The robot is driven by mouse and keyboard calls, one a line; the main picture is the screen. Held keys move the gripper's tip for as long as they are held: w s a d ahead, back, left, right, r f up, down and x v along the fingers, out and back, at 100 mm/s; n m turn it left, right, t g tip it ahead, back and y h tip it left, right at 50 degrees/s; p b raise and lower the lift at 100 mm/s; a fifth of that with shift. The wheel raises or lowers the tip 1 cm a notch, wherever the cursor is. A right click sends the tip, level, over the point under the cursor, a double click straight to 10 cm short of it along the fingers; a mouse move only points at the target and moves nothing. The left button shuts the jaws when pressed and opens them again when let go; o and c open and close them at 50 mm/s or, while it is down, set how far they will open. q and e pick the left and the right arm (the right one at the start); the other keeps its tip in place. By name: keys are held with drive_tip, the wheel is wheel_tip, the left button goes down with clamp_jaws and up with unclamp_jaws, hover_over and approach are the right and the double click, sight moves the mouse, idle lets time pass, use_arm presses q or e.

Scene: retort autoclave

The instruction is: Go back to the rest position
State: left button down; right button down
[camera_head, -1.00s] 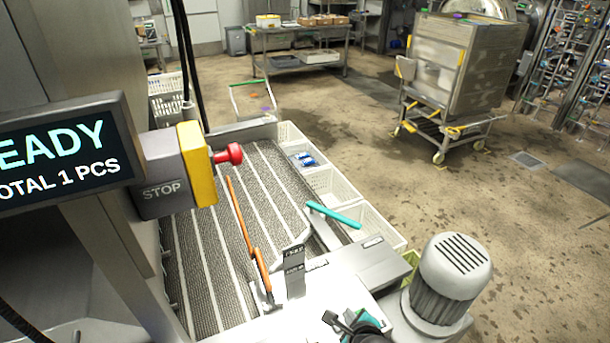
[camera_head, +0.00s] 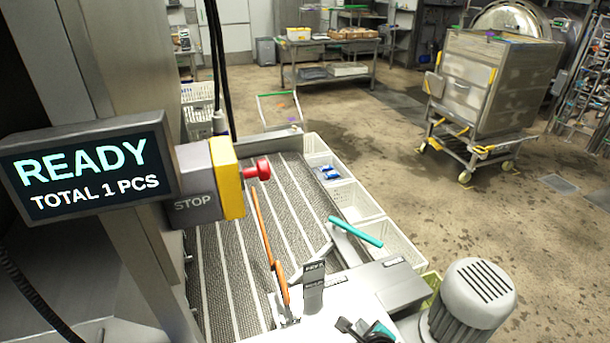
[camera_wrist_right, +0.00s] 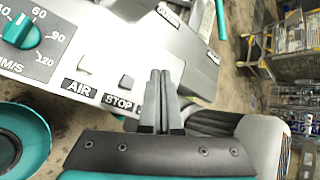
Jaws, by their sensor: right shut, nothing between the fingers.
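My right gripper (camera_head: 350,327) shows at the bottom edge of the head view, dark with teal parts, over the pale machine panel. In the right wrist view its two grey fingers (camera_wrist_right: 158,92) are together, with nothing between them. They are above the panel (camera_wrist_right: 105,60), close to the AIR and STOP labels; I cannot tell whether they touch it. A teal knob (camera_wrist_right: 20,32) is on the panel at the upper left. My left gripper is not in view.
A READY display (camera_head: 90,172) and a red stop button (camera_head: 257,170) stand at left. A mesh conveyor (camera_head: 235,240) runs past white bins (camera_head: 352,203). A grey motor (camera_head: 470,300) is at lower right. A cart (camera_head: 490,85) stands beyond open floor.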

drive_tip(key=shift+r+p, duration=0.35)
drive_tip(key=shift+r, duration=0.2)
drive_tip(key=s+d+r+n+g, duration=0.25)
drive_tip(key=s+r+n, duration=0.35)
drive_tip(key=s+n, duration=0.65)
drive_tip(key=s+d+r+n+g, duration=0.1)
drive_tip(key=s+r+n+g, duration=0.2)
drive_tip(key=s+r+n, duration=0.9)
wheel_tip(320, 180, down, 39)
drive_tip(key=n+g+b, duration=0.2)
drive_tip(key=n+b, duration=0.3)
drive_tip(key=b, duration=0.6)
drive_tip(key=s+f+b, duration=0.3)
drive_tip(key=s+f, duration=0.1)
drive_tip(key=f, duration=0.4)
drive_tip(key=s+d+f+b, duration=0.1)
drive_tip(key=s+f+b, duration=0.2)
drive_tip(key=s+f, duration=0.2)
drive_tip(key=s+d+f+b, duration=0.1)
drive_tip(key=s+f+b, duration=0.2)
drive_tip(key=f, duration=0.7)
drive_tip(key=shift+s+d+f+g, duration=0.2)
drive_tip(key=shift+s+f+g, duration=0.15)
drive_tip(key=shift+s, duration=0.9)
